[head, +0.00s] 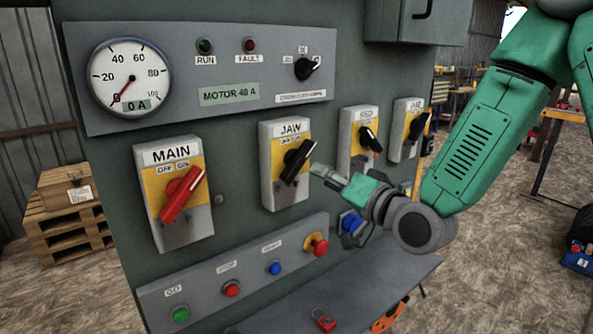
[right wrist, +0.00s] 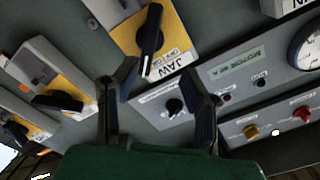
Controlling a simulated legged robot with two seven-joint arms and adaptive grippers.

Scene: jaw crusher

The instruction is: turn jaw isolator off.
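The JAW isolator (head: 285,194) is a grey box with a yellow plate and a black rotary handle (head: 297,162) on the panel. The handle slants to the upper right, toward the ON side of its label. The isolator also shows in the right wrist view (right wrist: 178,42), with its black handle (right wrist: 151,36) ahead of the fingers. My right gripper (head: 318,172) is just right of the handle; it looks apart from it. In the right wrist view its two fingers (right wrist: 168,88) are spread with nothing between them. My left gripper is out of view.
The MAIN isolator (head: 165,215) with a red handle is to the left. Two more isolators (head: 357,150) (head: 403,140) are to the right. A push-button strip (head: 203,286) runs below, above a shelf with a red padlock (head: 324,320). The meter panel (head: 225,62) is above.

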